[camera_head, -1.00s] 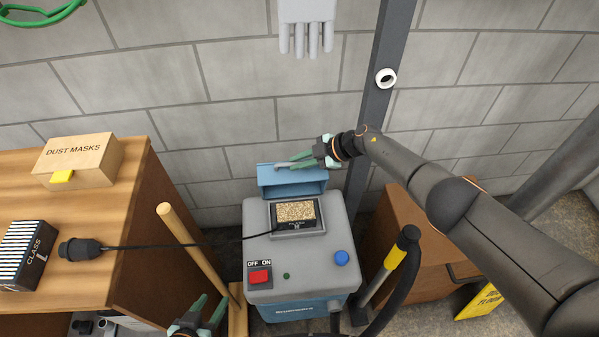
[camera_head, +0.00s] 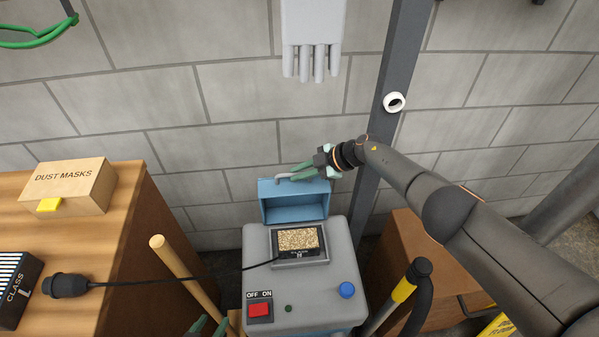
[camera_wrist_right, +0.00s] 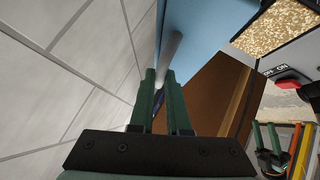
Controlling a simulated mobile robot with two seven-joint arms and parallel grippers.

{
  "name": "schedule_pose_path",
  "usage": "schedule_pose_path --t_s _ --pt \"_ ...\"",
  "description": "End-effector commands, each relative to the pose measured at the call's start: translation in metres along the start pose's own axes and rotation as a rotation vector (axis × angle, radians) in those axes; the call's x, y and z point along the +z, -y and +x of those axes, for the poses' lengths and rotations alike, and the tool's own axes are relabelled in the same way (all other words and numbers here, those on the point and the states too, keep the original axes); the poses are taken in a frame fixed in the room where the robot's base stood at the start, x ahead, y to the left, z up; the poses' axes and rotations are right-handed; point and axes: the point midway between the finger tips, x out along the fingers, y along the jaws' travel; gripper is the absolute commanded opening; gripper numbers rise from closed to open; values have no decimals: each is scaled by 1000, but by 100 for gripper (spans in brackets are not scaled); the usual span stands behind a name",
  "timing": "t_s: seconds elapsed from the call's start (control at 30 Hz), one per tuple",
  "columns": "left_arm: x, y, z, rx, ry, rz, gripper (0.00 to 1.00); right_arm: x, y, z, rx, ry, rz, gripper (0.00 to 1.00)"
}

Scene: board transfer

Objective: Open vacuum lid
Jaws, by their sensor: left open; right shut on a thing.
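The vacuum (camera_head: 338,268) has a grey top with a red switch and a blue knob. Its blue lid (camera_head: 296,210) stands raised at the back, and the opening below shows a speckled tan filter (camera_head: 298,239). My right gripper (camera_head: 303,171) is shut on the lid's grey handle (camera_head: 288,177) at the lid's upper edge. In the right wrist view, the gripper's green fingers (camera_wrist_right: 161,82) are at the handle (camera_wrist_right: 171,55), beside the blue lid (camera_wrist_right: 208,25). My left gripper (camera_head: 208,327) is open, low at the bottom edge and partly cut off.
A wooden bench on the left holds a dust masks box (camera_head: 74,190), a CLASS filter (camera_head: 14,288) and a black plug (camera_head: 68,285) whose cable crosses to the vacuum. A wooden handle (camera_head: 185,272) leans between. A brown cabinet (camera_head: 408,240) stands right; the block wall is close behind.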

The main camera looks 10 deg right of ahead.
Motion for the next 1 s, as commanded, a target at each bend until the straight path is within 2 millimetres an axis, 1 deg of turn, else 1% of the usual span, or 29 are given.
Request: schedule_pose_path --t_s 0.03,0.2,0.3,0.53,0.67,0.87,1.0 --pt "0 0 0 1 -1 0 50 -1 -1 0 1 -2 -1 17" --pt "-1 0 0 1 -2 0 50 -1 -1 0 1 -2 -1 36" --pt "-1 0 0 1 -4 1 50 -1 0 0 1 -2 0 45" --pt "-2 0 -1 1 -5 1 50 -1 0 0 0 -1 0 45" --pt "-7 -1 -5 1 -6 2 50 -2 -1 -6 0 -1 1 45" --pt "-27 -1 -23 0 -10 2 50 -4 -3 -32 0 0 1 45" --pt "-42 -2 -37 -3 -11 2 50 -4 -3 -57 1 0 1 45"
